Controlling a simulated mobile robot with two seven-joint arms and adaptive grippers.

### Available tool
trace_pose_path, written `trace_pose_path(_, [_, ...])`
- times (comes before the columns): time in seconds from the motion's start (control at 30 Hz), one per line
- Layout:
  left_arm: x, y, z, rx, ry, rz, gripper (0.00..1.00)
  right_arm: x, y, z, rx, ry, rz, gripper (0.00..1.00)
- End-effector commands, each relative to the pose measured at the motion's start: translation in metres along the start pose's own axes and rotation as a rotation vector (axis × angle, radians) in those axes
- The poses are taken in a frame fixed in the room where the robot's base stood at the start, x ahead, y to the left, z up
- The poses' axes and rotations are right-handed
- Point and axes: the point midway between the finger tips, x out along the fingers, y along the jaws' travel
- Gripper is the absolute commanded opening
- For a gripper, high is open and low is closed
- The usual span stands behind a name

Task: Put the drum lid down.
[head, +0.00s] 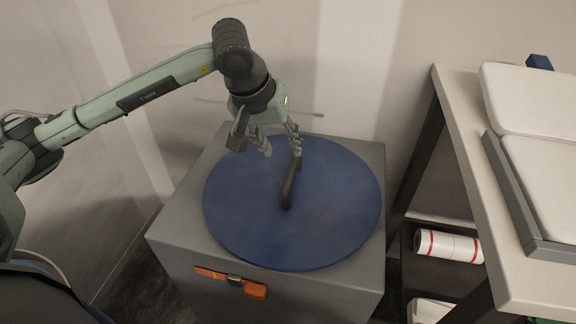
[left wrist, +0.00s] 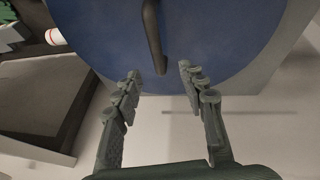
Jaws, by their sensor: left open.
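The drum lid (head: 335,215) is a round blue disc with a dark bar handle (head: 289,187) across its middle. It lies flat on top of a grey box-shaped stand (head: 180,235) in the head view. My left gripper (head: 281,152) is open and empty above the lid's far edge, close to the handle's far end. In the left wrist view the lid (left wrist: 215,40) fills the top, and the handle (left wrist: 154,40) ends just beyond the open fingertips (left wrist: 159,70), apart from them. My right gripper is not in view.
An orange latch (head: 232,282) is on the stand's front. To the right stands a bench (head: 470,130) with white pads (head: 540,180) on it and a white roll with red bands (head: 448,246) on a shelf below. A wall is close behind the stand.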

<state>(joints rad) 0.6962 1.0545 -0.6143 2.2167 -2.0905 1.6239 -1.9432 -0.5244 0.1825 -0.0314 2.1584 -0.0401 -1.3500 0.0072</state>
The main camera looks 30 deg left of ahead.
Motion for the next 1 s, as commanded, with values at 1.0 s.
trace_pose_path(1.0, [0.097, 0.004, 0.013, -0.034, 0.124, 0.070, 0.41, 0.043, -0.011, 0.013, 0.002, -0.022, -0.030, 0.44])
